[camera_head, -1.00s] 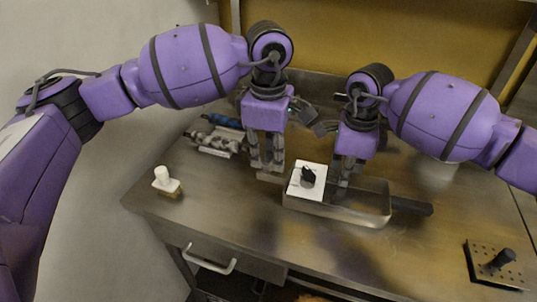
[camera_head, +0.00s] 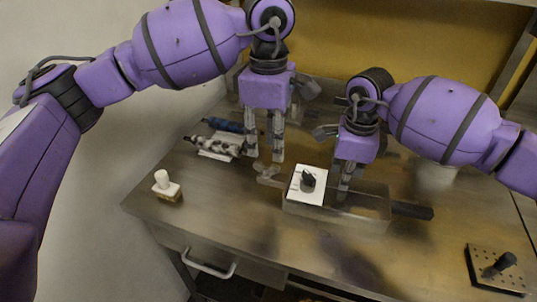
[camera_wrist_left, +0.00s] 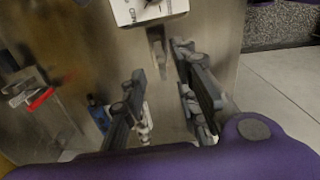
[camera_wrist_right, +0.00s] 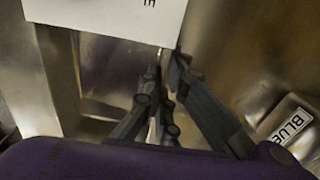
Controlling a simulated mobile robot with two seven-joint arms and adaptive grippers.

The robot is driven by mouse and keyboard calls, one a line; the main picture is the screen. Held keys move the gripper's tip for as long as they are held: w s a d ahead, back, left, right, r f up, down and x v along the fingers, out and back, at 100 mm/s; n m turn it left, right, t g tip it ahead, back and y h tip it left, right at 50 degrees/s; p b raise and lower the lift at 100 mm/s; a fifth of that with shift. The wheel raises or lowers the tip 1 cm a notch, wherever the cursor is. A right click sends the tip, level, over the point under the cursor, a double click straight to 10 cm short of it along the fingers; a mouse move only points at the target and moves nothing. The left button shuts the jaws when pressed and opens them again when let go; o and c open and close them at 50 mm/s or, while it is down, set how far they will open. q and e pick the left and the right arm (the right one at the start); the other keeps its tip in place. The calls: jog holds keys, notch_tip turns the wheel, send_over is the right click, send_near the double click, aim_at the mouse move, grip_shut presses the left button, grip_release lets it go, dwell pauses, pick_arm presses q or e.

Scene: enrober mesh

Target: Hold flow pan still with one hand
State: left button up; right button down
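The flow pan (camera_head: 372,208) is a shallow metal tray in the middle of the table, with a dark handle (camera_head: 412,210) on its right. A white plate with a black knob (camera_head: 307,185) covers its left part. My right gripper (camera_head: 343,196) is down at the pan; in the right wrist view its fingertips (camera_wrist_right: 165,62) are close together and appear closed on a thin pan wall. My left gripper (camera_head: 264,160) is open and empty, left of and behind the pan. A small metal tab (camera_wrist_left: 158,55) lies near its fingertips, also visible in the head view (camera_head: 267,171).
A white-topped block (camera_head: 167,187) stands at the table's left. Mottled and blue cylindrical items (camera_head: 218,144) lie behind left. A perforated plate with a black handle (camera_head: 497,268) is at the front right.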

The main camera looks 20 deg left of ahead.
aim_at(268, 164)
pick_arm(q)
notch_tip(268, 164, up, 7)
jog(key=shift+f, duration=0.2)
pick_arm(e)
jog(key=c, duration=2.5)
grip_release()
jog(key=o, duration=0.6)
jog(key=shift+o, duration=0.2)
